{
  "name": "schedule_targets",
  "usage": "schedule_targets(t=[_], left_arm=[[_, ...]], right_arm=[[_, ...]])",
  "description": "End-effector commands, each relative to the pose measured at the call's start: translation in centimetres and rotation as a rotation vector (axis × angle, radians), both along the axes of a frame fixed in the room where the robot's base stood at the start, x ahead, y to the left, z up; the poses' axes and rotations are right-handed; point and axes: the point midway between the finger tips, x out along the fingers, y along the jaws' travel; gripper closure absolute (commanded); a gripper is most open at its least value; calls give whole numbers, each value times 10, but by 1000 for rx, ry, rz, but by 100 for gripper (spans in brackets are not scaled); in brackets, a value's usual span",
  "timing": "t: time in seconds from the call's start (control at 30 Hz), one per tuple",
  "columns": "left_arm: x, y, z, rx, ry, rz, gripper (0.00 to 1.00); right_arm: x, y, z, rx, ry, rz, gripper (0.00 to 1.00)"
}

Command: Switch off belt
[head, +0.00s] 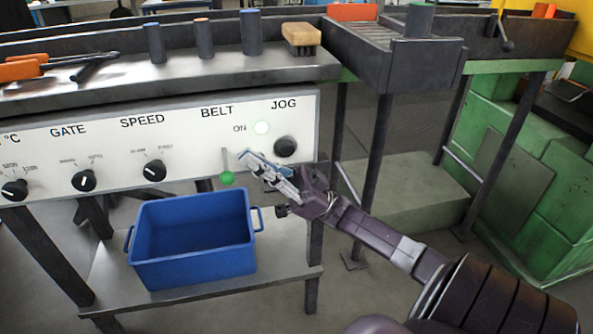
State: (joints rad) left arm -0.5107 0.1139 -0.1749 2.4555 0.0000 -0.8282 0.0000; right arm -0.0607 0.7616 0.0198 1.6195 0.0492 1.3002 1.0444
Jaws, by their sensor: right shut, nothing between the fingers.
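The white control panel (108,150) carries the label BELT above a thin lever with a green ball knob (227,178). The lever points down, with its ball at the lower edge of the panel. A round lamp (262,127) beside the word ON looks bright, pale green-white. My right gripper (246,158) is shut and empty, just right of the lever and a little above the ball. Its tips look close to the lever, but I cannot tell whether they touch it. My left gripper is not in view.
A black JOG knob (285,147) sits right above my right gripper. GATE (84,181) and SPEED (154,171) knobs are farther left. A blue bin (193,240) stands on the shelf below the panel.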

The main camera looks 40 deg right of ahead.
Motion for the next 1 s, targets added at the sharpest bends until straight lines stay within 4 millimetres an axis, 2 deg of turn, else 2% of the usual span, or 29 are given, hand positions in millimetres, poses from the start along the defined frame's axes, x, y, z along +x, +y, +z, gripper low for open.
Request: schedule_targets(t=[0.2,0.4,0.6,1.0], left_arm=[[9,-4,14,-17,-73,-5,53],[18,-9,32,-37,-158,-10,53],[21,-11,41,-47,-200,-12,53],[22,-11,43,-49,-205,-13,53]], right_arm=[[-6,-39,-39,-2,4,-4,100],[-11,-62,-60,-1,2,-3,100],[-13,-71,-68,-1,0,-2,100],[-13,-72,-69,0,0,0,100]])
